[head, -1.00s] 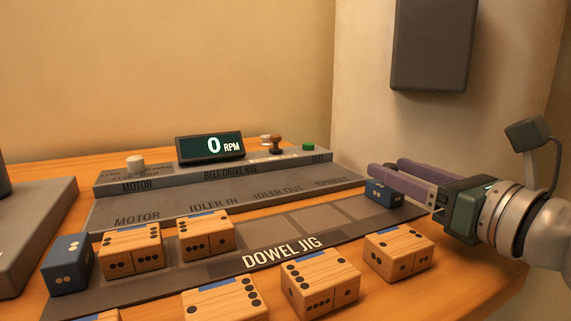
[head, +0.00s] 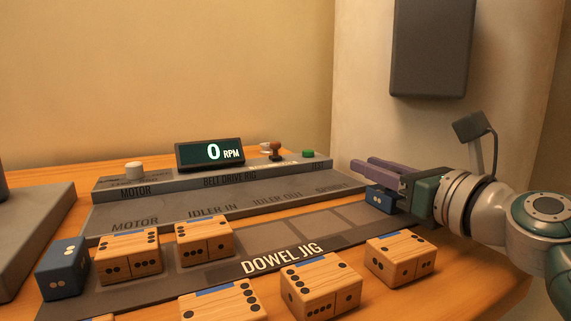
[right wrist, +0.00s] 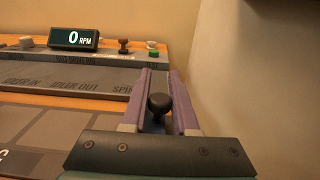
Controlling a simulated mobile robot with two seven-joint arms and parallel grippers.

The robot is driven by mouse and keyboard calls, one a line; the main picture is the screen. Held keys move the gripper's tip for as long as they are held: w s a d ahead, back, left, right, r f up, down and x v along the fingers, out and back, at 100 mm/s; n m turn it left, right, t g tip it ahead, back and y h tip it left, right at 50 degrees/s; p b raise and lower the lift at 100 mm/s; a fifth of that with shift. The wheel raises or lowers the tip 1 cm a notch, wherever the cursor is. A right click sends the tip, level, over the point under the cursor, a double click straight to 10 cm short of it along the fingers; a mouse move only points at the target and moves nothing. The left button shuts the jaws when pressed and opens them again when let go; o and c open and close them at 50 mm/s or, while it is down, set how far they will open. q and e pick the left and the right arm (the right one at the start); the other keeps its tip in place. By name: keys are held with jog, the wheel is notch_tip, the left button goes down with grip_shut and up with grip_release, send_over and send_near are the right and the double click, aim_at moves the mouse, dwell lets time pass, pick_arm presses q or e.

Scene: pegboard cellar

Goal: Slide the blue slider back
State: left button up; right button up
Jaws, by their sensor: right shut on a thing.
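A blue block, which I take for the blue slider (head: 379,199), sits at the far right end of the grey dowel jig (head: 215,272). My right gripper (head: 362,163) reaches in from the right above this block, its purple fingers pointing left and away. In the right wrist view, the gripper (right wrist: 164,98) is shut on a dark round knob (right wrist: 159,105) between its fingers. The knob appears to belong to the slider; the join is hidden by the gripper. Another blue block (head: 62,268) with pale dots stands at the jig's left end. My left gripper is not in view.
Several wooden dotted blocks lie on and before the jig, one (head: 401,258) near my right arm. Behind stands the belt drive rig (head: 230,182) with a display (head: 210,153) reading 0 RPM. A dark box (head: 432,45) hangs on the wall above.

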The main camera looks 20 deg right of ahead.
grip_shut()
dwell(0.3)
jog(key=shift+d, duration=0.1)
dwell(0.5)
jog(key=shift+d, duration=0.9)
jog(key=shift+f, duration=0.1)
jog(key=shift+o, duration=1)
grip_release()
jog(key=o, duration=0.4)
jog(key=shift+d, duration=0.1)
jog(key=shift+o, duration=0.2)
